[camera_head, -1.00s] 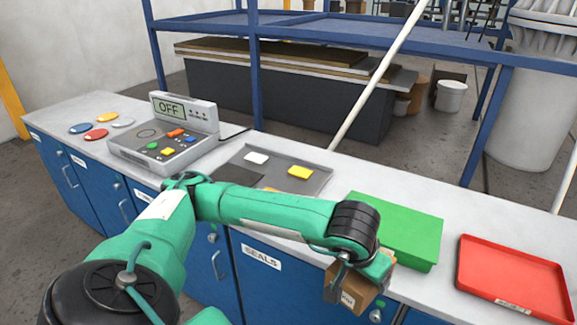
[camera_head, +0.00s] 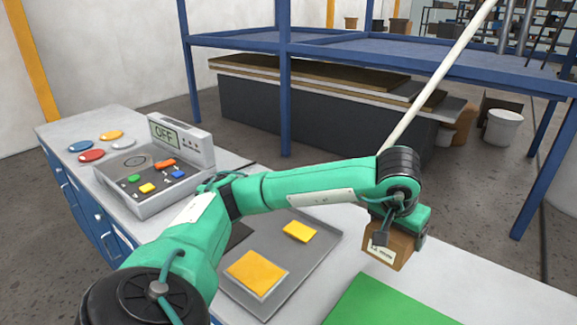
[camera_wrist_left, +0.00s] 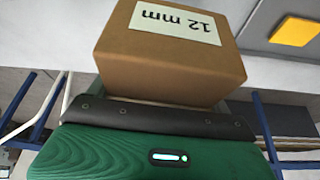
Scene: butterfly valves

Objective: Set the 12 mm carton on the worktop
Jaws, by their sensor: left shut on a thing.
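The 12 mm carton (camera_head: 388,243) is a small brown box with a white label. My left gripper (camera_head: 396,217) is shut on it and holds it above the worktop (camera_head: 455,276), near the worktop's far edge and right of the grey tray. In the left wrist view the carton (camera_wrist_left: 170,55) fills the upper middle, and its label reads "12 mm" upside down. The dark gripper edge (camera_wrist_left: 160,118) lies against the carton. Whether the carton touches the worktop cannot be told. My right gripper is in neither view.
A grey tray (camera_head: 312,257) holds yellow pieces. A blue frame (camera_head: 283,90) rises behind the worktop.

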